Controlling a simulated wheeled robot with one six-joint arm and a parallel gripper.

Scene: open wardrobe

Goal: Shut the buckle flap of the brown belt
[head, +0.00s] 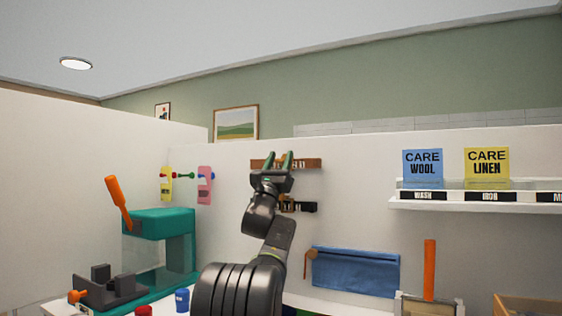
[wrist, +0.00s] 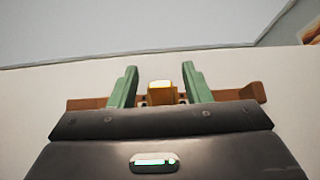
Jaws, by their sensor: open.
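The brown belt (head: 312,163) is mounted level on the white back wall in the head view. My gripper (head: 284,160) is raised in front of it and hides its middle. In the wrist view the belt (wrist: 232,96) runs across behind my gripper (wrist: 160,85), whose green fingers stand apart. A yellow-gold block, apparently the buckle flap (wrist: 161,94), shows between the fingers with gaps on both sides. I cannot tell the angle of the flap. The fingers hold nothing.
A black belt (head: 303,207) hangs below the brown one, partly behind my arm. Pink (head: 205,184) and yellow (head: 166,182) tags are at left. A white shelf (head: 480,205) with care cards juts out at right. A blue cloth (head: 355,272) hangs lower down.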

